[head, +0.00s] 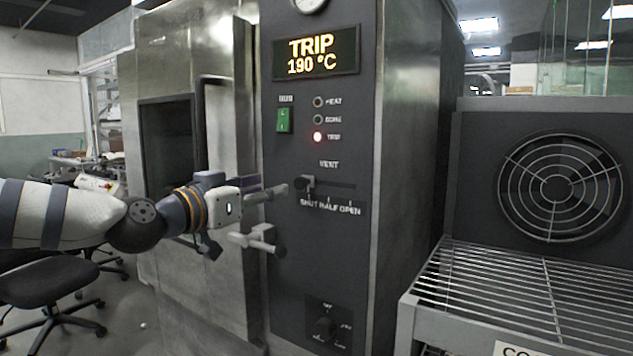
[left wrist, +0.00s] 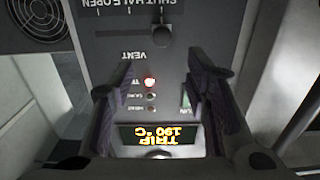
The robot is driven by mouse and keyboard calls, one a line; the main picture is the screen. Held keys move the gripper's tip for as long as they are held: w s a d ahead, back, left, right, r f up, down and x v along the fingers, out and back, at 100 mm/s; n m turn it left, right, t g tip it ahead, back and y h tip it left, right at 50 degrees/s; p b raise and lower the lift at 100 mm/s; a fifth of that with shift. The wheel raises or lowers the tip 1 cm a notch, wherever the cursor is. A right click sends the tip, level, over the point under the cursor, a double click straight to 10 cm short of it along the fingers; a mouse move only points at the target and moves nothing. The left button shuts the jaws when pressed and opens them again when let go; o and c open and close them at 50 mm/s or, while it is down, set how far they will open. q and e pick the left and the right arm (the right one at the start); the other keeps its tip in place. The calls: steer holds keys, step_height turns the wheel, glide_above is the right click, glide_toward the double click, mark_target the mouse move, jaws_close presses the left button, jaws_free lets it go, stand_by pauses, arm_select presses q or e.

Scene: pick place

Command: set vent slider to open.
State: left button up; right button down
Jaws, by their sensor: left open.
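The vent slider knob (head: 306,184) sits at the left end of its horizontal slot, above the word SHUT on the label strip (head: 331,207) reading SHUT, HALF, OPEN. In the left wrist view, which is upside down, the dark knob (left wrist: 162,37) shows beyond the fingertips. My left gripper (head: 272,192) comes in from the left, just left of the knob and in front of the panel. Its fingers (left wrist: 163,75) are spread apart with nothing between them. It seems apart from the knob. My right gripper is not in view.
The panel display (head: 318,53) reads TRIP 190 °C, and the red trip lamp (head: 317,137) is lit. A green switch (head: 284,120), an oven door handle (head: 217,130) and a lower rotary knob (head: 324,327) are nearby. A wire rack (head: 520,290) with a fan (head: 560,187) stands right.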

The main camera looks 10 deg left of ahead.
mark_target(298, 183)
arm_select(q)
steer(key=x, duration=0.3)
steer(key=f+b+x, duration=0.1)
steer(key=x, duration=0.3)
steer(key=b+x, duration=0.1)
steer(key=x, duration=0.3)
steer(key=shift+a+f, duration=0.15)
steer(key=shift+a, duration=0.1)
steer(key=shift+w+d+r, duration=0.2)
steer(key=shift+w+r, duration=0.05)
steer(key=shift+w, duration=0.15)
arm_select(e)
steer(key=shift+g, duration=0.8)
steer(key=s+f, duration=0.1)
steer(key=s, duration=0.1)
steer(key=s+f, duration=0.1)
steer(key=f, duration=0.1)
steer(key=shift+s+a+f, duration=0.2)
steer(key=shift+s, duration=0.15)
arm_select(q)
steer(key=shift+r, duration=0.1)
jaws_close()
